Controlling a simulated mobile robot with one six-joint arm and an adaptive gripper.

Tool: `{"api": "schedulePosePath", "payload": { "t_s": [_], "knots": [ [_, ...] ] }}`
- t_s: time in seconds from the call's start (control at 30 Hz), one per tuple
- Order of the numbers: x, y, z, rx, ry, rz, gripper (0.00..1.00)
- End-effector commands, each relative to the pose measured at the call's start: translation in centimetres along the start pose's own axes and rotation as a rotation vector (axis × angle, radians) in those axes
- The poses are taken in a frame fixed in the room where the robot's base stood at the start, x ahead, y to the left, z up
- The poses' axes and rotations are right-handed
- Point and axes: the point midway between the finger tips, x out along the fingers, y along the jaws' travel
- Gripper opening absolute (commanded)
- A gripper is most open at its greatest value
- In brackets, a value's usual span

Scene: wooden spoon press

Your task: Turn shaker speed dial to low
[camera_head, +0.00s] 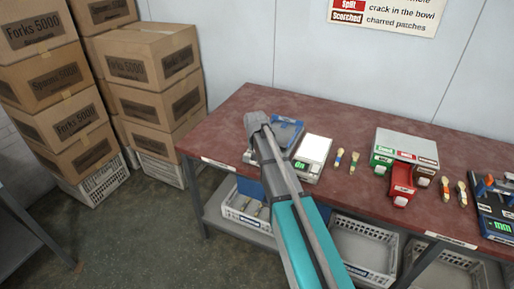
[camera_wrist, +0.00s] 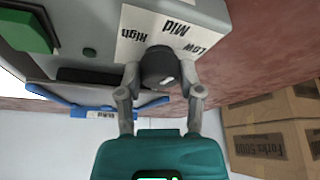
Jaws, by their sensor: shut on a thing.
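The shaker's dark, round speed dial (camera_wrist: 158,68) is in the middle of the wrist view, on a white label (camera_wrist: 136,42) reading High, Mid and Low. The picture is upside down, with Low at the right. My gripper (camera_wrist: 161,80) has one finger on each side of the dial and is shut on it. A small light mark shows on the dial's near face; I cannot tell which setting it points to. In the head view my gripper (camera_head: 257,122) is beside the shaker (camera_head: 287,131) at the table's left end and hides the dial.
A green button (camera_wrist: 25,31) is on the shaker's panel. A white scale (camera_head: 314,148) stands right of the shaker on the red table (camera_head: 238,108). Spoons, a red-and-green sorting stand (camera_head: 407,145) and a blue device (camera_head: 494,210) are farther right. Stacked boxes (camera_head: 148,65) stand left.

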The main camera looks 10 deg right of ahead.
Motion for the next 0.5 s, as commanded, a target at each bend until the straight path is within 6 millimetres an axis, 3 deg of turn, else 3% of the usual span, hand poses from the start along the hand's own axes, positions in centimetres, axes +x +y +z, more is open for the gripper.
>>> {"api": "schedulePosePath", "payload": {
  "t_s": [0.5],
  "knots": [
    [0.02, -0.02, 0.09, 0.426, -0.005, 0.180, 0.00]
  ]
}}
